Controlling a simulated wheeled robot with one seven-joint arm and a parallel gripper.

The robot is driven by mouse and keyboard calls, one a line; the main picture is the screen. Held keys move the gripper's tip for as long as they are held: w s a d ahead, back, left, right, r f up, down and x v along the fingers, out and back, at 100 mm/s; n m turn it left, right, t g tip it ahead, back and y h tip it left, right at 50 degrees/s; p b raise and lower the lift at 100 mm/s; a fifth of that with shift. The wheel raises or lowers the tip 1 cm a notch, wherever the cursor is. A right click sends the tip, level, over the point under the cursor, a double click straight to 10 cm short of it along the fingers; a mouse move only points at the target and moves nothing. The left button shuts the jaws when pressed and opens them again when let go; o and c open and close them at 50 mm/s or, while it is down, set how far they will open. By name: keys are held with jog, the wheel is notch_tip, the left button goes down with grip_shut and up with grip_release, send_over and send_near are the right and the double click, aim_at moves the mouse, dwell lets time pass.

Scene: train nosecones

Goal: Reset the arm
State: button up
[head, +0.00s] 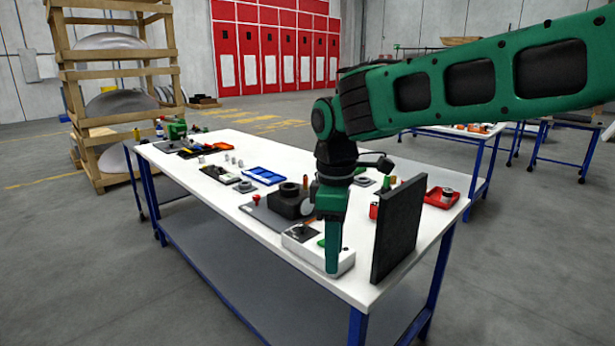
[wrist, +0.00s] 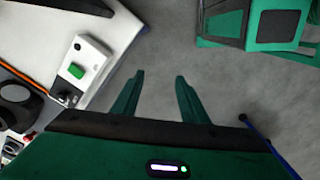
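My green arm reaches in from the right in the head view and bends down over the white table (head: 350,292). My gripper (head: 332,268) points down at the table's near edge, in front of a white box with a green button (head: 300,246). In the wrist view my gripper (wrist: 158,78) has its two green fingers apart, with nothing between them but grey floor below. The white box (wrist: 100,58) lies to the left of the fingers there, on the table's corner.
A dark upright panel (head: 398,228) stands right of my gripper. A black block (head: 287,203), a blue tray (head: 264,176) and a red tray (head: 441,198) are on the table. A wooden rack (head: 90,100) stands at left. Open floor lies in front of the table.

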jog(key=s+d+f+m, duration=0.1)
jog(key=s+d+m, duration=0.3)
jog(key=d, duration=0.7)
jog(key=s+d+m, duration=0.3)
jog(key=d+m, duration=0.3)
jog(key=d, duration=0.5)
jog(key=s+d+f+m, duration=0.3)
jog(key=s+d+m, duration=0.3)
jog(key=s, duration=0.2)
jog(key=s+d+f+m, duration=0.4)
jog(key=s+d, duration=0.3)
jog(key=s, duration=0.2)
jog(key=shift+s+d+f+m, duration=0.2)
jog(key=shift+d+m, duration=0.1)
jog(key=shift+m, duration=0.6)
